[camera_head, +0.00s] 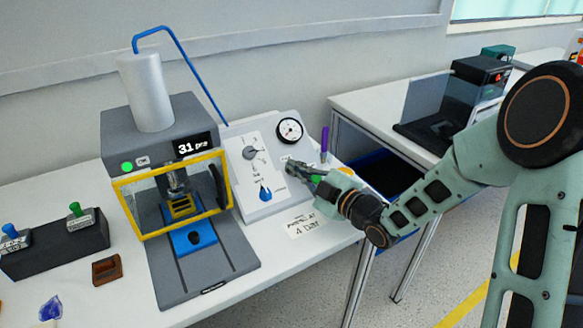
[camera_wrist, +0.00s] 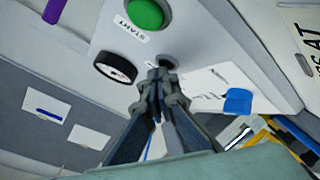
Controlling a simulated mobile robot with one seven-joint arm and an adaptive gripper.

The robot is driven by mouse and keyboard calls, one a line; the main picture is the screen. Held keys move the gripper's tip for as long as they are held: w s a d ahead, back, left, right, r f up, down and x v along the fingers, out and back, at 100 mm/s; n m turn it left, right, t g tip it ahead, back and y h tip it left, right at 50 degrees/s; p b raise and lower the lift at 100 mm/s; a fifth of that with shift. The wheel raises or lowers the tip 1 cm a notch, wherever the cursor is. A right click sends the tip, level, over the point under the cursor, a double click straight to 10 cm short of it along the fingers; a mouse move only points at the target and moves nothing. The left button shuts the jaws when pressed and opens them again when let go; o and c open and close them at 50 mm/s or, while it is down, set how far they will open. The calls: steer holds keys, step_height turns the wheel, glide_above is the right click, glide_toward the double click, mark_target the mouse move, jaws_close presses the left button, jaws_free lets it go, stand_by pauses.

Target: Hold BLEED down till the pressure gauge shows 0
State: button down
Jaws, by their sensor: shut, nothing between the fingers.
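The sloped grey control panel (camera_head: 235,165) carries a round white-faced pressure gauge (camera_head: 290,131) with a black rim; its reading is too small to tell. In the wrist view the gauge (camera_wrist: 115,68) shows edge-on. My gripper (camera_head: 289,165) is shut and empty, its tips at the panel just below the gauge. In the wrist view the tips (camera_wrist: 160,72) overlap a small dark round part (camera_wrist: 169,61), probably the BLEED button; its label is hidden. I cannot tell whether the tips touch or press it. A green START button (camera_wrist: 145,12) sits nearby.
A blue knob (camera_head: 265,193) and a grey rotary knob (camera_head: 250,154) are on the panel's left. The press (camera_head: 150,132) stands left with a yellow-framed guard. A purple marker (camera_head: 324,140) is right of the gauge. A "4 bar" card (camera_head: 312,225) lies in front.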

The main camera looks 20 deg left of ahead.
stand_by(0.8)
steer(key=shift+s+d+r, duration=0.35)
steer(key=shift+d+r, duration=0.05)
steer(key=shift+r, duration=0.2)
steer(key=shift+r+p, duration=0.1)
steer(key=shift+p, duration=0.2)
steer(key=shift+s+d+r+p, duration=0.2)
steer(key=shift+d+r+p, duration=0.1)
steer(key=shift+r, duration=0.2)
steer(key=s+d+r, duration=0.1)
steer(key=r+p, duration=0.1)
steer(key=shift+s+d+r, duration=0.3)
steer(key=shift+s+d, duration=0.05)
steer(key=shift+d, duration=0.05)
